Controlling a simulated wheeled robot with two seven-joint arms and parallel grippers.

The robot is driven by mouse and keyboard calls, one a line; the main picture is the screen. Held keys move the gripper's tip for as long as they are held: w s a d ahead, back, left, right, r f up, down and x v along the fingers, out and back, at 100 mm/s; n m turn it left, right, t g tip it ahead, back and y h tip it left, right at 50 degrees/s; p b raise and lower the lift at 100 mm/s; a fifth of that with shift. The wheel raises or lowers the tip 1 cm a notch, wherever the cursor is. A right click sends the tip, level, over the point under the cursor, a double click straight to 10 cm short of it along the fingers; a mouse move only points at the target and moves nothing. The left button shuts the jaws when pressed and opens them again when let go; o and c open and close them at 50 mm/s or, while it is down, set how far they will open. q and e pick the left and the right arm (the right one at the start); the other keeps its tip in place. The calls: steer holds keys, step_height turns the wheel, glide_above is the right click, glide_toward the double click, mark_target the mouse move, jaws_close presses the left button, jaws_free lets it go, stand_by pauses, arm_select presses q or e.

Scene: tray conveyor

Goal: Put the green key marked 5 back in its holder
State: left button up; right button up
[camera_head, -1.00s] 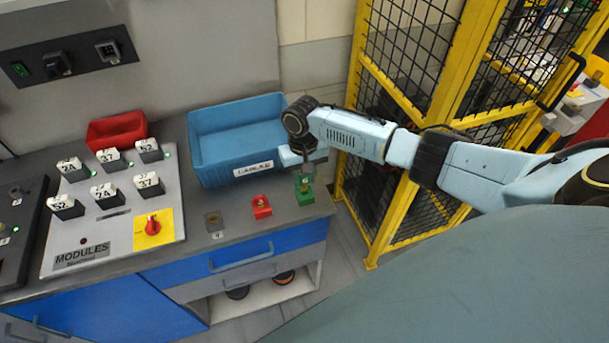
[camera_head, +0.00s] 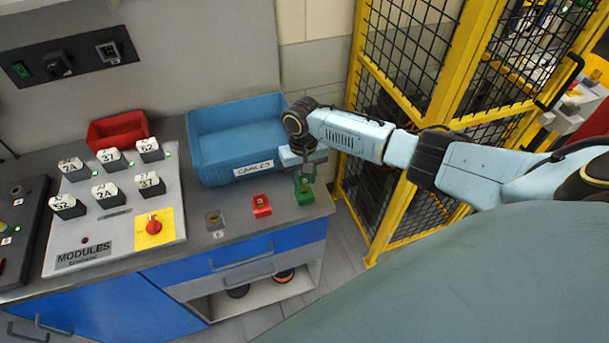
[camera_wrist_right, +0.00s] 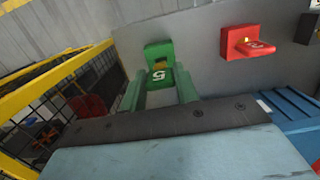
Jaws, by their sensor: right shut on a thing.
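The green holder (camera_head: 305,196) stands at the right end of the bench's front edge. It also shows in the wrist view (camera_wrist_right: 157,50), upper centre. The green key marked 5 (camera_wrist_right: 160,77) is right in front of the holder, its brass part at the holder's opening. I cannot tell how deep it sits. My right gripper (camera_head: 306,182) reaches down over the holder from the right. In the wrist view its two fingers (camera_wrist_right: 161,85) flank the key, shut on it. My left gripper is not in view.
A red holder with its red key (camera_head: 261,206) stands just left, then a grey holder (camera_head: 214,220). A blue bin (camera_head: 202,152) stands close behind. A modules panel (camera_head: 116,225) lies left, and a yellow-framed mesh fence (camera_head: 390,185) rises right of the bench.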

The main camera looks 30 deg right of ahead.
mark_target(304, 183)
steer(key=shift+f+b, duration=0.85)
steer(key=shift+f, duration=0.85)
steer(key=o, duration=1.2)
steer(key=shift+c, duration=0.2)
step_height(304, 183, up, 13)
steer(key=w, duration=0.1)
steer(key=shift+d+r, duration=0.15)
steer(key=shift+r, duration=0.05)
